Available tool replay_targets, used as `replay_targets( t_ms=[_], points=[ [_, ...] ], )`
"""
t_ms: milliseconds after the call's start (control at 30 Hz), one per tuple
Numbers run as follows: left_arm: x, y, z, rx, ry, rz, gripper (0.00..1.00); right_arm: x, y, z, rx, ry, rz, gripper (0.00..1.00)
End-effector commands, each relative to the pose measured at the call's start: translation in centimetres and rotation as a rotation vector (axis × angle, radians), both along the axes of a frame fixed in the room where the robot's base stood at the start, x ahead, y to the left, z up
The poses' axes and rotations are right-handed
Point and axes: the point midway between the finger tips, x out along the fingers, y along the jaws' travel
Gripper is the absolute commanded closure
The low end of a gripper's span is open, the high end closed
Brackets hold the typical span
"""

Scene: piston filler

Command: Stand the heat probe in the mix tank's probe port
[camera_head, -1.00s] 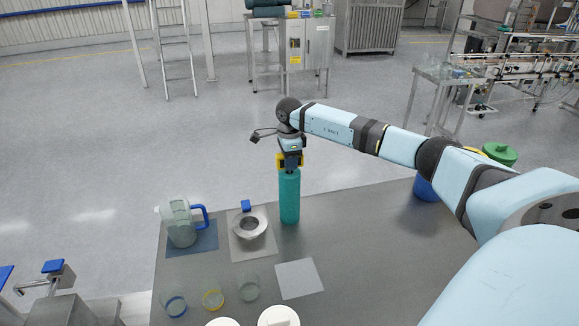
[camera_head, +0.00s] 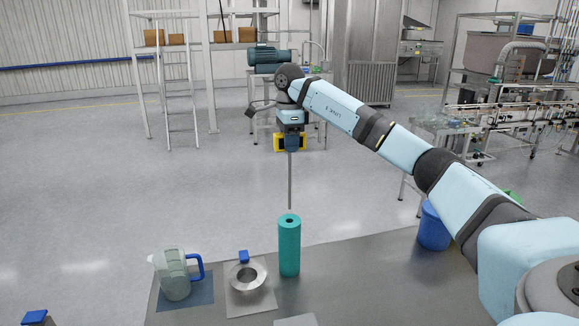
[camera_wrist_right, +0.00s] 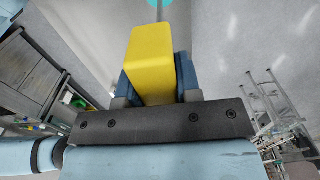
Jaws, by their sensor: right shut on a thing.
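The heat probe has a yellow handle (camera_head: 306,143) and a thin grey metal rod (camera_head: 290,180) hanging straight down. My right gripper (camera_head: 292,148) is shut on the yellow handle, which also fills the jaws in the right wrist view (camera_wrist_right: 150,62). The rod's tip shows just above the teal upright cylinder (camera_head: 289,248), which has a dark hole in its top. The cylinder's top edge also shows in the right wrist view (camera_wrist_right: 157,2). I cannot make out the mix tank or its probe port for certain.
A jug with a blue handle (camera_head: 175,276) and a steel ring-shaped part with a blue tab (camera_head: 246,275) stand left of the cylinder on the grey table (camera_head: 360,275). A blue container (camera_head: 433,228) stands at right, partly behind my right arm.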

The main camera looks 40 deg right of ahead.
Motion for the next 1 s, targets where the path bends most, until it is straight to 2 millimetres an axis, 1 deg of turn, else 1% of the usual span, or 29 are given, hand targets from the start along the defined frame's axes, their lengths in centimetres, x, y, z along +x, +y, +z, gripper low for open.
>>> replay_targets(
  t_ms=[33, 100, 200, 333, 500, 700, 1000],
  points=[
    [0.0, 0.0, -0.2, 0.001, 0.000, 0.001, 0.55, 0.1, 0.0, 1.2, 0.000, -0.006, 0.000, 0.96],
    [0.0, 0.0, -0.3, 0.001, -0.001, 0.000, 0.55, 0.1, 0.0, 2.5, 0.001, -0.004, 0.000, 0.96],
    [0.0, 0.1, 0.1, 0.001, 0.000, 0.000, 0.55, 0.1, 0.0, 4.0, 0.000, -0.002, 0.000, 0.96],
    [0.0, 0.1, 0.6, 0.001, 0.000, 0.000, 0.55, 0.0, 0.0, 5.2, -0.001, -0.002, 0.000, 0.96],
    [0.0, 0.1, 2.2, 0.003, -0.002, 0.001, 0.55, 0.0, 0.0, 7.0, 0.000, -0.001, 0.000, 0.96],
    [0.1, 0.5, 3.8, 0.007, -0.006, 0.006, 0.55, 0.0, 0.0, 8.5, 0.001, 0.000, 0.000, 0.96],
    [-0.1, 0.8, 5.7, 0.012, -0.005, 0.015, 0.55, 0.0, 0.0, 10.8, 0.001, 0.000, 0.000, 0.96]
  ],
)
